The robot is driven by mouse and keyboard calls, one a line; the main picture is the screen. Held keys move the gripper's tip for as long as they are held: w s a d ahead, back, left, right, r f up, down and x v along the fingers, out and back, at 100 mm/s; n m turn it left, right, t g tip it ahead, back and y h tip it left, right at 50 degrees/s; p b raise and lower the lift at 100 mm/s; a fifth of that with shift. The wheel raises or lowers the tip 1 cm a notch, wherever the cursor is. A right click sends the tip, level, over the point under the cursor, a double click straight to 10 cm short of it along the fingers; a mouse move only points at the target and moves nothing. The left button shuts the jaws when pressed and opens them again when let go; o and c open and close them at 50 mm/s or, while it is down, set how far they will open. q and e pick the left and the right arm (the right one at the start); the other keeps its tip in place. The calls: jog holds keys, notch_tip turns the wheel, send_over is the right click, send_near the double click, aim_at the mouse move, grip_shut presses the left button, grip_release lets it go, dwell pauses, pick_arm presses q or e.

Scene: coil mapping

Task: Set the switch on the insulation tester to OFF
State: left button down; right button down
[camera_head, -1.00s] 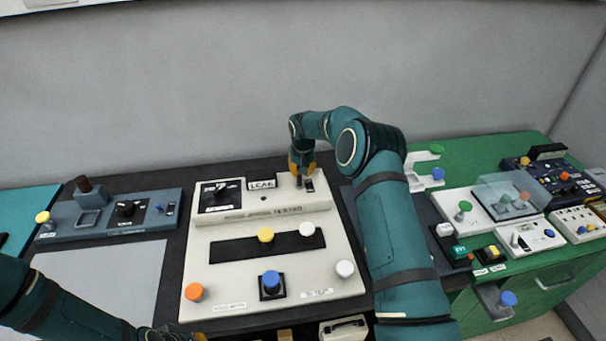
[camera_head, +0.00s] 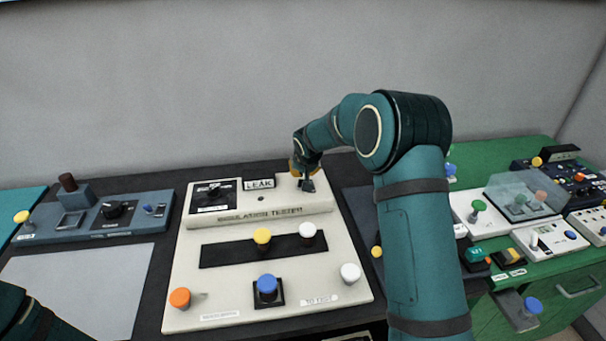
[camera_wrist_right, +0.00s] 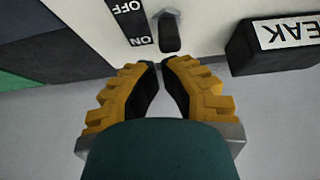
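The insulation tester (camera_head: 190,250) is a cream sloped panel in the middle of the head view. Its switch (camera_wrist_right: 169,36) is a black lever beside a black OFF/ON label (camera_wrist_right: 131,22), which appears upside down in the right wrist view. The lever lies level with the ON end of the label. My right gripper (camera_wrist_right: 161,63) has its yellow, black-padded fingertips drawn almost together, just short of the lever, with no clear contact. In the head view the gripper (camera_head: 304,172) is at the tester's top right and largely hides the switch. My left gripper is out of view.
A LEAK sign block (camera_wrist_right: 285,40) stands beside the switch. A blue-grey panel (camera_head: 90,218) lies left, and a green bench (camera_head: 500,160) with more devices lies right.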

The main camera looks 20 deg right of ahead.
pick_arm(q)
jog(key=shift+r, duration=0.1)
pick_arm(e)
jog(key=shift+r, duration=0.2)
jog(key=shift+r+p, duration=0.4)
jog(key=shift+r, duration=0.2)
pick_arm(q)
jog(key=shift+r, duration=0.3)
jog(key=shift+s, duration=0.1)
